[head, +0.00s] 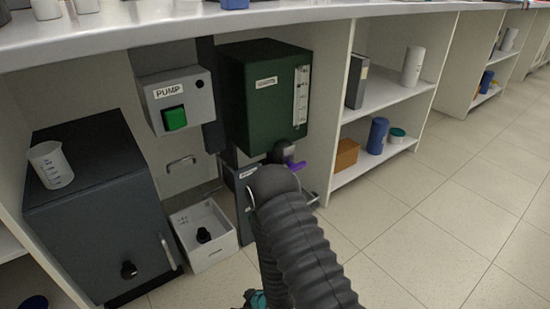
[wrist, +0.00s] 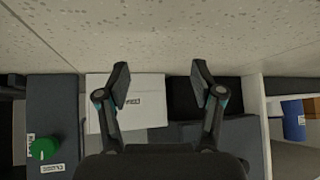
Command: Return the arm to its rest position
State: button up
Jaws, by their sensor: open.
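My arm (head: 300,240), with a black ribbed sleeve, stretches from the bottom centre of the head view up to the green unit. In the wrist view my gripper (wrist: 161,85) is open, its two dark fingers apart with nothing between them. In the head view only a small teal-marked part shows at the bottom edge, beside the arm; the fingertips are hidden there. The wrist view faces floor tiles (wrist: 160,35) and the front of the bench.
Open floor (head: 430,220) lies right.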

jog(key=d+h, duration=0.1)
jog(key=d+r+h, duration=0.1)
jog(key=d+g, duration=0.1)
jog(key=d, duration=0.1)
jog(key=shift+s+r+m+h, duration=0.25)
jog(key=shift+m+h, duration=0.15)
jog(key=s+d+r+m+g+h+p, duration=0.1)
jog(key=d+r+m+g+h, duration=0.1)
jog(key=d+r, duration=0.6)
jog(key=s+d+r+m+g+h+p, duration=0.1)
jog(key=d+r+m+h+p, duration=0.2)
jog(key=r, duration=0.9)
jog(key=s+d+r+m+t+p, duration=0.1)
jog(key=s+d+r, duration=0.3)
jog(key=r, duration=0.9)
jog(key=s+d+r+m+t+p, duration=0.2)
jog(key=s+r, duration=0.3)
jog(key=r, duration=0.8)
jog(key=s+d+r+m+t+p, duration=0.2)
jog(key=s+d+r+p, duration=0.1)
jog(key=r, duration=1.1)
jog(key=s+d, duration=0.1)
jog(key=d, duration=0.1)
jog(key=shift+s+d+y, duration=0.3)
jog(key=shift+s+y, duration=0.05)
jog(key=shift+y, duration=0.05)
